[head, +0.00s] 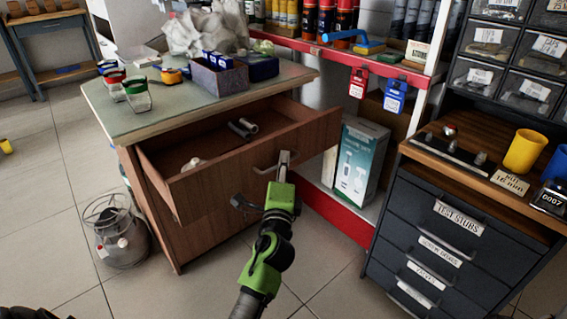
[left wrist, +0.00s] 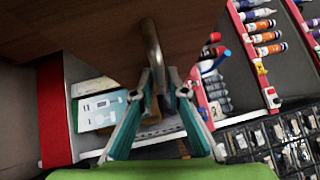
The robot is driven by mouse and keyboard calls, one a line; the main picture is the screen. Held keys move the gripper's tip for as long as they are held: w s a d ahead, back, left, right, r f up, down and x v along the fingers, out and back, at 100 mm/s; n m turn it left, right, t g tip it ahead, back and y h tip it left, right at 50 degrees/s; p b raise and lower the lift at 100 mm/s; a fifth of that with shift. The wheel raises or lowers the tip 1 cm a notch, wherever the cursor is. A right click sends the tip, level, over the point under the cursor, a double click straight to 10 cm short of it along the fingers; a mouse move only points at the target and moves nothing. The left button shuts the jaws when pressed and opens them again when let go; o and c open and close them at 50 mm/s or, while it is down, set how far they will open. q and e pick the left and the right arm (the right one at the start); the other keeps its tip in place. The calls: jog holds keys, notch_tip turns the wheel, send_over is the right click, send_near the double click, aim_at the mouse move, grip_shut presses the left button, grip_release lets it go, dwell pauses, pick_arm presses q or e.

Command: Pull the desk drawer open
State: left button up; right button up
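The wooden desk (head: 150,200) has a green-grey top, and its drawer (head: 235,165) is pulled out, with the inside showing. My left gripper (head: 285,160) is at the handle. In the left wrist view its teal fingers (left wrist: 161,82) close around the handle bar from both sides. My right gripper is in neither view.
A boxed faucet (head: 355,160) stands on the red-edged shelf right of the drawer. A dark drawer cabinet (head: 450,240) stands further right. A metal canister (head: 117,235) is on the floor left of the desk. Tiled floor in front is mostly clear.

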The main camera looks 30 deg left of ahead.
pick_arm(q)
jog(key=r+v, duration=0.1)
jog(key=v, duration=0.6)
jog(key=shift+s+d+f, duration=0.15)
jog(key=shift+s+f, duration=0.05)
jog(key=shift+f, duration=0.35)
